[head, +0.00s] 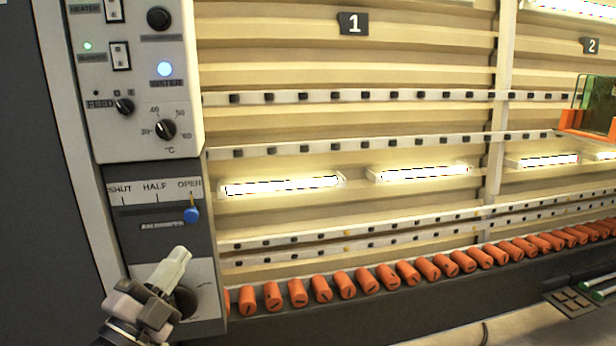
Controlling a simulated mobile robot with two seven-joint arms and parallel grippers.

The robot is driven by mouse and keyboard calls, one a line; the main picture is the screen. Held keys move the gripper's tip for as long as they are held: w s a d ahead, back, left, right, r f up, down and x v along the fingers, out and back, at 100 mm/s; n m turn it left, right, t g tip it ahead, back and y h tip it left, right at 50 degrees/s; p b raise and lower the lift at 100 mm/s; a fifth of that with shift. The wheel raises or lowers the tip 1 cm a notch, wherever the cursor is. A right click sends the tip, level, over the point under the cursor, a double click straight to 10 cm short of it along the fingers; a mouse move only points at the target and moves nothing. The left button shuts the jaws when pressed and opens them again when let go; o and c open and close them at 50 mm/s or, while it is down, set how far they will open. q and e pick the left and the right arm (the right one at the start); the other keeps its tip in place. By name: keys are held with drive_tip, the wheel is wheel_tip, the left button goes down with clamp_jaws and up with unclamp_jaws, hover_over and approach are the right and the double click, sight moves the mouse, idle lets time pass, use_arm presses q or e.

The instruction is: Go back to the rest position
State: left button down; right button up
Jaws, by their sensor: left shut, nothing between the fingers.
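My left gripper (172,266) shows at the lower left in the head view. Its pale fingers are together, with nothing between them. It is in front of the lower part of the control panel (150,75), by a dark round knob (184,301) that it partly hides. Whether it touches the panel I cannot tell. Just above it is the blue air damper knob (191,215), under the OPEN mark. My right gripper is not in view.
The washer has a ribbed cream back wall with a number 1 plate (353,23), lit lamps (283,185) and a row of orange rollers (321,289). A glass pane in an orange holder (589,124) stands at the far right.

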use_arm(q)
drive_tip(key=s+a+f+n+g+y, duration=0.1)
drive_tip(key=s+f+n+g+y, duration=0.25)
drive_tip(key=f, duration=0.75)
drive_tip(key=s+f+n+g+y, duration=0.1)
drive_tip(key=s+f+n+y, duration=0.2)
drive_tip(key=s+f+n, duration=0.5)
drive_tip(key=s+d+f+n+g, duration=0.2)
drive_tip(key=s+f+n+g, duration=0.2)
drive_tip(key=s+f, duration=0.8)
wheel_tip(320, 180, down, 4)
drive_tip(key=shift+f+n+g, duration=0.1)
drive_tip(key=shift+n+g, duration=0.25)
drive_tip(key=shift+g, duration=0.8)
drive_tip(key=shift+a, duration=0.1)
